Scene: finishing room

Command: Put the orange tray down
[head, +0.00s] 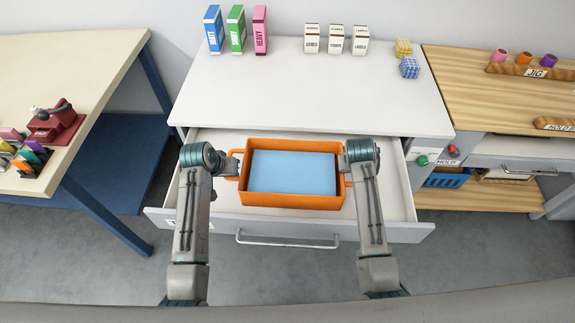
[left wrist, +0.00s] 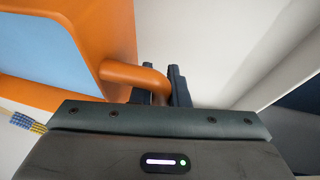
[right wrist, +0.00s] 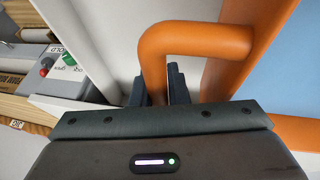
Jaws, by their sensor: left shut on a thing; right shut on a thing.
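The orange tray (head: 292,200) has a light blue bottom (head: 292,172) and looks empty. In the head view it is over or inside the open white drawer (head: 390,205); I cannot tell whether it touches the drawer floor. My left gripper (head: 234,166) is shut on the tray's left handle, which shows in the left wrist view (left wrist: 138,76). My right gripper (head: 346,168) is shut on the right handle, which shows in the right wrist view (right wrist: 190,38). The tray looks about level.
Behind the drawer is a white worktop (head: 290,85) with boxes along its back and two patterned cubes (head: 408,67) at right. A wooden bench (head: 480,95) with a jig block is at right. A pale table (head: 75,75) with a red device (head: 54,122) is at left.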

